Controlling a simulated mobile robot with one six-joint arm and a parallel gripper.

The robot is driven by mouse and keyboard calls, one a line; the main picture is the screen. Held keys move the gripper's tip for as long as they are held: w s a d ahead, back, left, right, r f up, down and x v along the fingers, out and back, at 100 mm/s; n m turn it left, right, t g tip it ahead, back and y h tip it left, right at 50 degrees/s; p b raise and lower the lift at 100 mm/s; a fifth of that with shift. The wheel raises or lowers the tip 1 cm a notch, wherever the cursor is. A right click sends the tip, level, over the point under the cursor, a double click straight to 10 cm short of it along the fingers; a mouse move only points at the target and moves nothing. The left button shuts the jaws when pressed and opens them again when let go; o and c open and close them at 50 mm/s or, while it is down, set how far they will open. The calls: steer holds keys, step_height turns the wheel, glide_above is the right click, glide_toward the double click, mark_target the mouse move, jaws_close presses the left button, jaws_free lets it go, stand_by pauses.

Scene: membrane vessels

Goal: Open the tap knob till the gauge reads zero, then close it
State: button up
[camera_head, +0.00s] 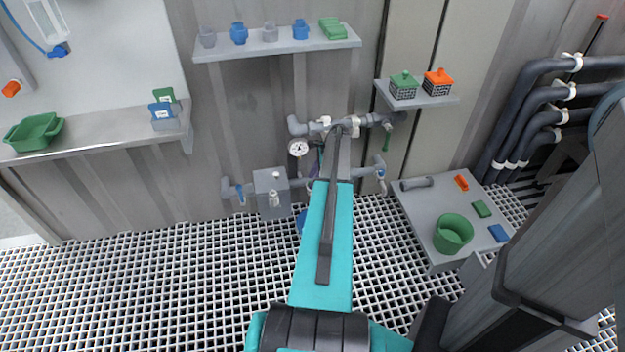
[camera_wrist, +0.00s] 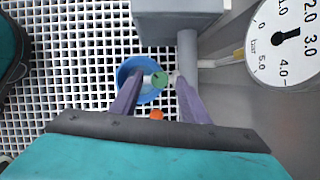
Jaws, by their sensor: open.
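A round white gauge (camera_wrist: 257,42) marked in bar sits at the right of the wrist view. Its black needle points between 2.0 and 3.0. The gauge (camera_head: 298,147) also shows on the pipework in the head view. My gripper (camera_wrist: 157,97) is open, with its two purple fingers apart. Between them, further off, I see a small green knob-like part (camera_wrist: 160,80) on a white piece, probably the tap knob. A blue bucket (camera_wrist: 128,70) stands beyond it on the grating. I cannot tell any contact with the knob. My teal arm hides this area in the head view.
A small orange part (camera_wrist: 156,114) shows between the finger bases.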

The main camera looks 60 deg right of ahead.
steer(key=s+d+p, duration=0.1)
steer(key=s+d, duration=0.5)
steer(key=s, duration=0.4)
steer(key=shift+d+r, duration=0.15)
steer(key=shift+d, duration=0.15)
steer(key=shift+a, duration=0.1)
